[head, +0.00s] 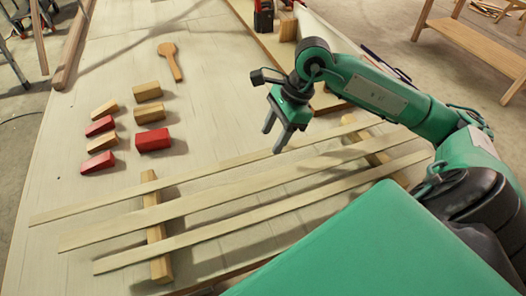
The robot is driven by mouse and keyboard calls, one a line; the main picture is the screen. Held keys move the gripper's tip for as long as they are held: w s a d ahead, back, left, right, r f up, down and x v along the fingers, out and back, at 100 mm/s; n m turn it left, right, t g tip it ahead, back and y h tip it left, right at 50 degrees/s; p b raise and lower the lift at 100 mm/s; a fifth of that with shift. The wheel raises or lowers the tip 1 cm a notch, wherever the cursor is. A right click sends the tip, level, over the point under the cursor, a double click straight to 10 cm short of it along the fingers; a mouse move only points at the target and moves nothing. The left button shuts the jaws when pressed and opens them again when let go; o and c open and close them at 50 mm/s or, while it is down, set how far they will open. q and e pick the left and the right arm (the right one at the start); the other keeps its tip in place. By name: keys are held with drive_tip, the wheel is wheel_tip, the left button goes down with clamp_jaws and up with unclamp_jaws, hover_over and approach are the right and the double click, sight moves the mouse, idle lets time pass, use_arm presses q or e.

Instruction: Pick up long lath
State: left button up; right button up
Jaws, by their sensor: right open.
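Three long pale laths lie side by side across two wooden bearers: a far lath (200,174), a middle lath (235,188) and a near lath (260,210). They run from lower left to upper right. The left bearer (161,270) and the right bearer (366,138) show between and beyond them. My right gripper (274,141) points down with its fingers apart and empty. In the picture its tips are just beyond the far lath, right of its middle; I cannot tell the height between them. My left gripper is not in view.
A wooden paddle-shaped tool (171,62) lies farther back on the pale table (100,200). A wooden bench (475,45) stands at the upper right.

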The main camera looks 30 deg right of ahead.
sight(263, 153)
drive_tip(key=x, duration=0.3)
drive_tip(key=shift+w+a+f+p, duration=0.1)
drive_tip(key=shift+a+f+p, duration=0.15)
drive_tip(key=shift+f+p, duration=0.1)
drive_tip(key=c, duration=0.6)
clamp_jaws()
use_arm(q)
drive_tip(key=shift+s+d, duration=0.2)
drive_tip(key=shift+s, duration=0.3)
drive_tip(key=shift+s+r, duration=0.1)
use_arm(e)
drive_tip(key=shift+r, duration=0.1)
